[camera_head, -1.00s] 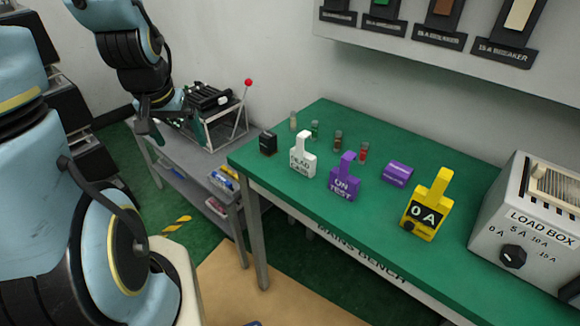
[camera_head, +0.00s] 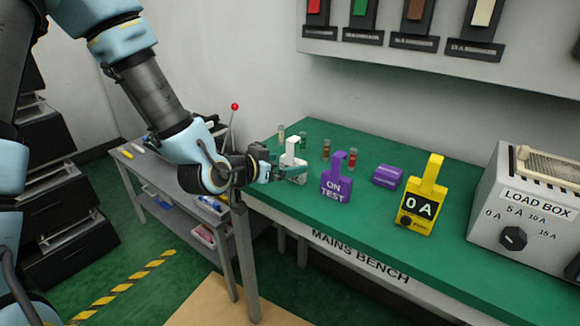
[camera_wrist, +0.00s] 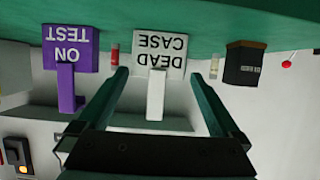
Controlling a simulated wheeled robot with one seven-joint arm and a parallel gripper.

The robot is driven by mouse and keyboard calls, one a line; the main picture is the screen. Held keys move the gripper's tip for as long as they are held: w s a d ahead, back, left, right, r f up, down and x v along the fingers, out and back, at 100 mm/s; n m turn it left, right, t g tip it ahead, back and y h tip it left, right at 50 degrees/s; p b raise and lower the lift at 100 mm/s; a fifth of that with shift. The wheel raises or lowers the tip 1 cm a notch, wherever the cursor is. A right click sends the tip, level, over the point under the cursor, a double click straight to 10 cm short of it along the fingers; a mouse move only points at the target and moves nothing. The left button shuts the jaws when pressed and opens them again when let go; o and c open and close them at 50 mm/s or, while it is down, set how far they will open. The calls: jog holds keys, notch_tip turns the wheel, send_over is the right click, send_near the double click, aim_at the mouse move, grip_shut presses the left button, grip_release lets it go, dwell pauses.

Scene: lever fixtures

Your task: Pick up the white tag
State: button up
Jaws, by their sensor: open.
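The white tag (camera_head: 292,147) stands on the green bench near its left end, its lower part partly hidden by my gripper. In the wrist view the white tag (camera_wrist: 160,50) appears upside down, reads "DEAD CASE", and its narrow handle points toward me. My gripper (camera_head: 283,171) is at the tag in the head view. In the wrist view my gripper's (camera_wrist: 160,80) two green fingers are apart, one on each side of the tag's handle, with gaps on both sides. It holds nothing.
A purple "ON TEST" tag (camera_head: 336,180) stands just right of the white tag. A yellow "0 A" tag (camera_head: 421,200), a purple cylinder (camera_head: 388,176) and the load box (camera_head: 525,205) are farther right. Small vials (camera_head: 326,149) stand behind. A black block (camera_wrist: 245,62) is beside the white tag.

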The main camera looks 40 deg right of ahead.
aim_at(298, 163)
jog(key=shift+p+x, duration=1.15)
jog(key=shift+x, duration=2.05)
jog(key=shift+s+f, duration=0.1)
jog(key=shift+s, duration=0.1)
jog(key=c, duration=1.1)
